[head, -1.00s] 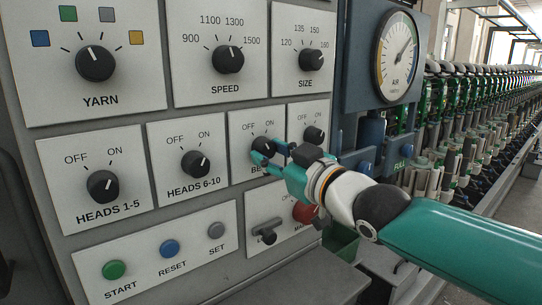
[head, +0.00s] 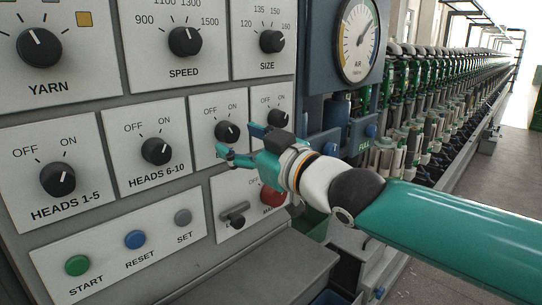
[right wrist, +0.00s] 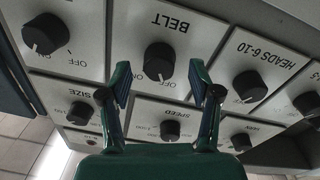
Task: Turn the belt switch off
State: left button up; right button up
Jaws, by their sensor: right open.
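The belt switch is a black round knob (head: 227,131) on a pale plate with OFF at upper left and ON at upper right. In the right wrist view the belt knob (right wrist: 160,60) shows upside down under the BELT label. I cannot tell clearly which mark its pointer faces. My right gripper (head: 236,140) is open in front of the plate, its fingers hiding the label in the head view. In the right wrist view the gripper (right wrist: 161,80) has one finger on each side of the knob, apart from it and empty. My left gripper is out of view.
The heads 6-10 knob (head: 156,151) is left of the belt knob, and another OFF/ON knob (head: 277,118) is close on its right. A small lever (head: 234,216) and a red button (head: 272,196) sit below. Speed (head: 185,41) and size (head: 271,41) knobs are above.

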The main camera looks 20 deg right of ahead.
jog(key=v, duration=1)
jog(key=shift+f, duration=0.1)
